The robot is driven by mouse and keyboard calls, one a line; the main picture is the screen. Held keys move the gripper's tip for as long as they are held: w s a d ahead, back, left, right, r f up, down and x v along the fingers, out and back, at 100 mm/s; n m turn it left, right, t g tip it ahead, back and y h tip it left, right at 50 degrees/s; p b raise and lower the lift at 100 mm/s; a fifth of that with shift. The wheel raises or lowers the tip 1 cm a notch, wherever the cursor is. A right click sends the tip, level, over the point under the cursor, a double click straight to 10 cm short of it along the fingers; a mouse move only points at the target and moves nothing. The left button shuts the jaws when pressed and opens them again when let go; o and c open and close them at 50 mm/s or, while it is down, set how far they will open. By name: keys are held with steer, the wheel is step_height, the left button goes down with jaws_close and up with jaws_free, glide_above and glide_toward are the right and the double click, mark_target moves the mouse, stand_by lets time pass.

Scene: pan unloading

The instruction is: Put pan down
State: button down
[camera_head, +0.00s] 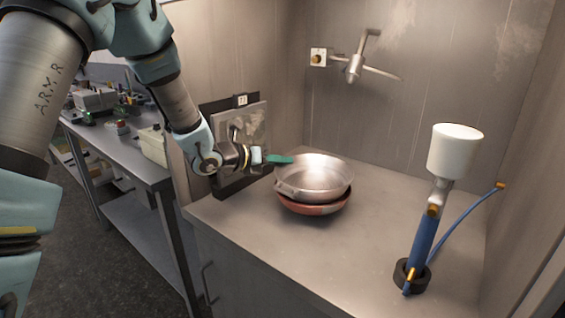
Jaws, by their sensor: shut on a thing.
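A silver metal pan (316,184) is at the back middle of the grey counter, directly over a reddish-brown round dish (312,208). It looks nearly level; I cannot tell whether it rests on the dish or hangs just above it. My gripper (268,158) reaches in from the left and is shut at the pan's back left edge, by a small teal piece (281,159). Its fingertips are small in this view, and the exact grip point on the pan is hard to make out.
A blue stand with a white cup-shaped top (455,150) and a blue hose is at the counter's right. A wall tap (356,66) is above the back. A dark panel (240,130) leans behind my gripper. The front of the counter (300,255) is clear.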

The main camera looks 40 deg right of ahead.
steer(key=shift+f, duration=0.55)
steer(key=shift+f+b, duration=0.4)
steer(key=shift+b, duration=0.25)
steer(key=c, duration=1)
jaws_free()
steer(key=shift+r, duration=0.1)
steer(key=shift+r+p, duration=0.5)
steer(key=shift+p, duration=0.45)
steer(key=b+v, duration=0.4)
steer(key=v, duration=0.7)
steer(key=shift+a, duration=0.5)
steer(key=shift+s+f, duration=0.1)
steer(key=shift+a, duration=0.1)
